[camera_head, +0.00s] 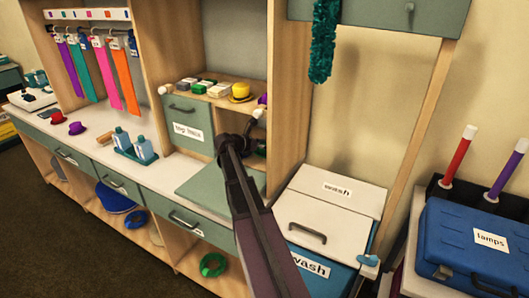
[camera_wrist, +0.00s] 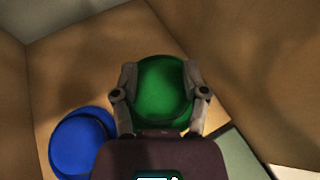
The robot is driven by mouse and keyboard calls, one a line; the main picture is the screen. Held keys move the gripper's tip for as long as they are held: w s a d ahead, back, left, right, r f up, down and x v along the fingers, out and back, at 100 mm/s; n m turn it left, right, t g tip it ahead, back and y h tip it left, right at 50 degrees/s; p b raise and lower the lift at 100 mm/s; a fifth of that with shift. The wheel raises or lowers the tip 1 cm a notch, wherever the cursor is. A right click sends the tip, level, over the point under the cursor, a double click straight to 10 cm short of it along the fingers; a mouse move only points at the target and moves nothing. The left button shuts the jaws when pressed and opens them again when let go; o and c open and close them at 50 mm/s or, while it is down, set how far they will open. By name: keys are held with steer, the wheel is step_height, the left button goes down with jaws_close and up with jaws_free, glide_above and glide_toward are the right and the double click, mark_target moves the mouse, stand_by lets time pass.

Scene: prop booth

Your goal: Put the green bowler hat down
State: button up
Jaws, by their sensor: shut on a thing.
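In the wrist view the green bowler hat (camera_wrist: 163,88) sits between the two fingers of my gripper (camera_wrist: 162,95), which are shut on its sides. A wooden surface lies behind and below it, with wooden walls around. I cannot tell whether the hat touches that surface. A blue hat (camera_wrist: 80,145) lies on the left, close to my left finger. In the head view my gripper (camera_head: 252,146) reaches into the open compartment right of the labelled drawer (camera_head: 187,131); the green hat cannot be made out there.
A shelf above holds small boxes and a yellow hat (camera_head: 240,92). The counter carries a bottle tray (camera_head: 136,152) and a grey-green mat (camera_head: 205,186). A white-lidded wash bin (camera_head: 325,225) and a blue lamps case (camera_head: 475,243) stand to the right. Wooden panels bound the compartment closely.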

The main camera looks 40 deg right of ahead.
mark_target(260, 151)
steer(key=shift+f+b, duration=1.8)
steer(key=shift+f, duration=0.15)
steer(key=o, duration=0.9)
steer(key=shift+r, duration=0.25)
steer(key=p+v, duration=0.4)
steer(key=v, duration=0.8)
steer(key=shift+d, duration=0.1)
